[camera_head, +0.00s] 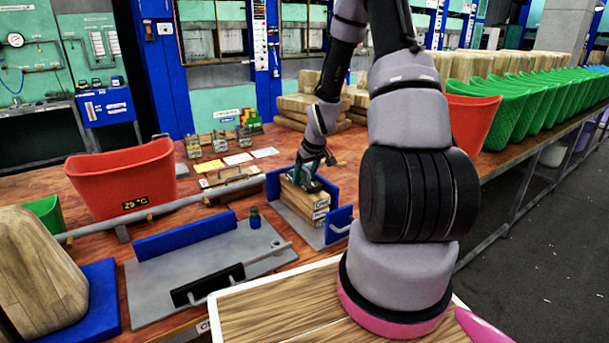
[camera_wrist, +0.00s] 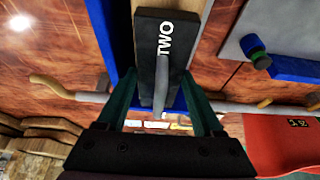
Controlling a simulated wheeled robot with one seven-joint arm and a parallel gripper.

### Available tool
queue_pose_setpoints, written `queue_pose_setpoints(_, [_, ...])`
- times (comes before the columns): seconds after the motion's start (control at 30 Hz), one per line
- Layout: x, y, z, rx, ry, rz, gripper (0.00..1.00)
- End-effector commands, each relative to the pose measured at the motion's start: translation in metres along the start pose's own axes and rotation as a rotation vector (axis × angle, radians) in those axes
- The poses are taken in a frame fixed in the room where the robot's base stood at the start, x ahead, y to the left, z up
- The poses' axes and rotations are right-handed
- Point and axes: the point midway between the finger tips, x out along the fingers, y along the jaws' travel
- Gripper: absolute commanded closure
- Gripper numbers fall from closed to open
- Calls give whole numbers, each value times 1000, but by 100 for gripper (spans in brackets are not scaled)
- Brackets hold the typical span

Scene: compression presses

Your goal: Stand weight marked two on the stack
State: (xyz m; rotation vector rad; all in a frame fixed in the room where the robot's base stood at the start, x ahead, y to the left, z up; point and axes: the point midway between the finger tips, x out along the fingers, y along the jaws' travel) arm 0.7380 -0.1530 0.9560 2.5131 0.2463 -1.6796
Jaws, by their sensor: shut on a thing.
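The black weight marked TWO (camera_wrist: 172,32) is between the teal fingers of my gripper (camera_wrist: 159,82) in the wrist view. The fingers are shut on its grey bar handle. In the head view my gripper (camera_head: 312,168) is over the stack of wooden boards (camera_head: 303,203), with the dark weight mostly hidden under it. The stack stands on a grey plate between two blue walls (camera_head: 339,224). The weight is at the top of the stack; I cannot tell whether it touches the boards.
A red bin (camera_head: 125,180) and a long grey bar (camera_head: 165,207) are farther left. Metal weights (camera_head: 193,147) stand behind.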

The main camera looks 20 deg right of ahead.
Motion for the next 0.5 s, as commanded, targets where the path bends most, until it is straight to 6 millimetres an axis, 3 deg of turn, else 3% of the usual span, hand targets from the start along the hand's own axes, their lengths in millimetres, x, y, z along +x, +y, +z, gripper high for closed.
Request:
queue_pose_setpoints(0.37, [4,0,0,-1,3,1,100])
queue_pose_setpoints(0.4, [4,0,0,-1,3,1,24])
queue_pose_setpoints(0.47, [4,0,0,-1,3,1,1])
queue_pose_setpoints(0.5, [4,0,0,-1,3,1,0])
